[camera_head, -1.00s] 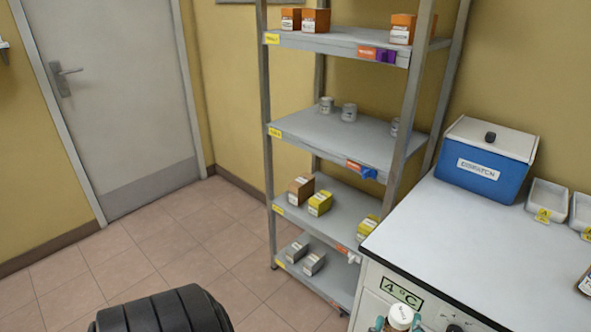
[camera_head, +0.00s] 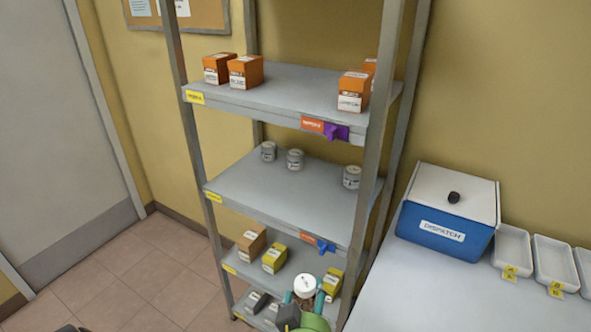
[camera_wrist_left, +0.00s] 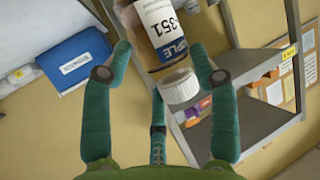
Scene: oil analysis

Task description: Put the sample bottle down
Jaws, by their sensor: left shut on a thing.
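The sample bottle shows its white cap (camera_head: 305,286) at the bottom of the head view, in front of the lower shelves. My right gripper is not in view.
A grey shelf rack (camera_head: 290,200) holds orange boxes (camera_head: 246,72) on top, grey jars (camera_head: 295,159) in the middle and yellow boxes (camera_head: 274,258) lower down. A blue "DISPATCH" box (camera_head: 448,215) and white trays (camera_head: 512,252) stand on the white worktop (camera_head: 420,300), whose front is clear.

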